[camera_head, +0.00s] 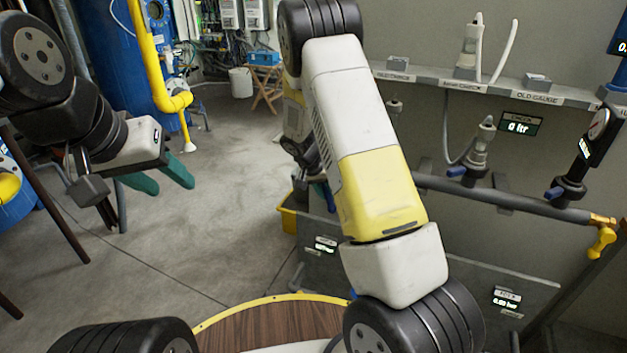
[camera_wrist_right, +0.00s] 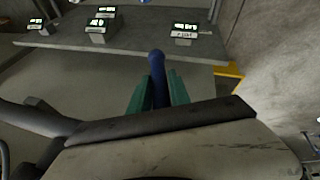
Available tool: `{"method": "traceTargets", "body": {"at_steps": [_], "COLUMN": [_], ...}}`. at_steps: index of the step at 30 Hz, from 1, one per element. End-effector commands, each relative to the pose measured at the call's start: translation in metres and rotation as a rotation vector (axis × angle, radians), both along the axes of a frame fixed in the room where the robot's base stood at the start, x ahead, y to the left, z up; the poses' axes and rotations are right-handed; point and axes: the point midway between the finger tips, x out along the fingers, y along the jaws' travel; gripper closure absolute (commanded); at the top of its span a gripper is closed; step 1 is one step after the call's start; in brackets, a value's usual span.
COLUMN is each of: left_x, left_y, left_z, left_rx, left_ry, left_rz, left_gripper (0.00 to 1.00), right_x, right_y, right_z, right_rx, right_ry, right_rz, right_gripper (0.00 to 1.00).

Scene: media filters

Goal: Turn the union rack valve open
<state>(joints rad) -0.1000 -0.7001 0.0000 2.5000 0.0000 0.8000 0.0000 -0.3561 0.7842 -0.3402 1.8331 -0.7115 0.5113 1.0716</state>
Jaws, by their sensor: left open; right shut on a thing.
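My right gripper (camera_wrist_right: 158,84) is shut on a blue valve handle (camera_wrist_right: 157,66), which stands between its two green fingers in the right wrist view. I cannot read a label naming the union rack valve, nor tell how far the handle is turned. My left gripper (camera_head: 158,183) is open and empty, with green fingers apart, over the floor at the left.
A grey rack shelf (camera_head: 450,85) and a pipe (camera_head: 510,200) with blue handles (camera_head: 555,193) and a yellow handle (camera_head: 603,242) run along the right wall. A grey panel with small displays (camera_wrist_right: 110,40) lies past the right gripper. A blue tank (camera_head: 115,60) stands at the left; mid-floor is clear.

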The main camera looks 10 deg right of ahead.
Motion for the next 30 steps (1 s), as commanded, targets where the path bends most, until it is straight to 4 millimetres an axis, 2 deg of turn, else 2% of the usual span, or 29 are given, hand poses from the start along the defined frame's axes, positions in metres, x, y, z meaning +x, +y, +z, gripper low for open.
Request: {"method": "traceTargets", "body": {"at_steps": [14, 30], "left_x": [0.0, 0.0], "left_y": [0.0, 0.0], "left_z": [0.0, 0.0], "left_rx": [0.0, 0.0], "left_ry": [0.0, 0.0], "left_rz": [0.0, 0.0], "left_gripper": [0.55, 0.55], "right_x": [-0.013, -0.023], "right_y": [-0.019, -0.034], "right_z": [0.014, 0.041], "right_rx": [-0.379, -0.797], "right_ry": [0.252, 0.535], "right_rz": [0.003, 0.002], "right_gripper": [1.0, 1.0]}}
